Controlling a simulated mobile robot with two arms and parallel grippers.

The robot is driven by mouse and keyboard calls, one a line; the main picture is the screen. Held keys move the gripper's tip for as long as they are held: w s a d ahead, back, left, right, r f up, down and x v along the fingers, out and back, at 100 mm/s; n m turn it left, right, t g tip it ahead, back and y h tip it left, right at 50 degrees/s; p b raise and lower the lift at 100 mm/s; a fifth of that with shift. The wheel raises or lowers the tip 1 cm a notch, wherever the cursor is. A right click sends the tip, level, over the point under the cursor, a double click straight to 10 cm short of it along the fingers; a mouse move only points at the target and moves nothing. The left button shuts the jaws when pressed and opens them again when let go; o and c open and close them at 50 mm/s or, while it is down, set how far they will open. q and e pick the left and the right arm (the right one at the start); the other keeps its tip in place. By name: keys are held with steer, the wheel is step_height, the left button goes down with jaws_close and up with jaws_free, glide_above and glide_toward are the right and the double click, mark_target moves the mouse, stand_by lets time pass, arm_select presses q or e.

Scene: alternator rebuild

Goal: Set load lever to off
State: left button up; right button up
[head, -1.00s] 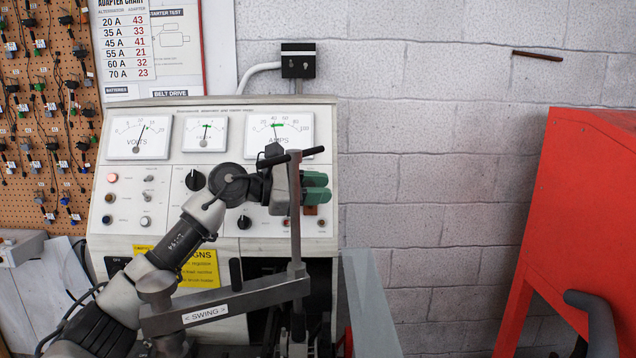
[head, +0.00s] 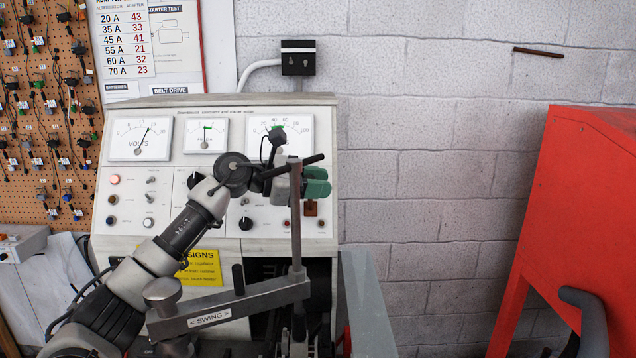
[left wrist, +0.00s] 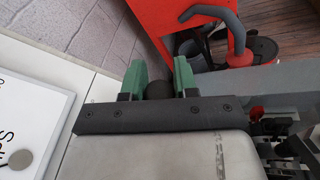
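The tester panel (head: 265,226) stands against the wall, with meters, knobs and switches. My left gripper (head: 316,182) is in front of its right side, with green fingers one above the other. In the left wrist view my left gripper (left wrist: 160,85) has its fingers apart. A dark round knob (left wrist: 156,88) shows between them, with a gap beside the right finger; it may be the load lever's end, but I cannot tell for sure. Any lever behind the gripper is hidden. My right gripper is out of view.
A grey swing arm (head: 215,313) with an upright post (head: 295,225) and black crossbar stands before the panel, close to my left gripper. A red cabinet (head: 575,210) stands at the right.

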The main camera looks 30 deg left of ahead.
arm_select(q)
steer(key=o, duration=0.4)
steer(key=b+v, duration=0.3)
steer(key=v, duration=0.8)
steer(key=shift+b, duration=0.35)
steer(key=shift+w+r, duration=0.1)
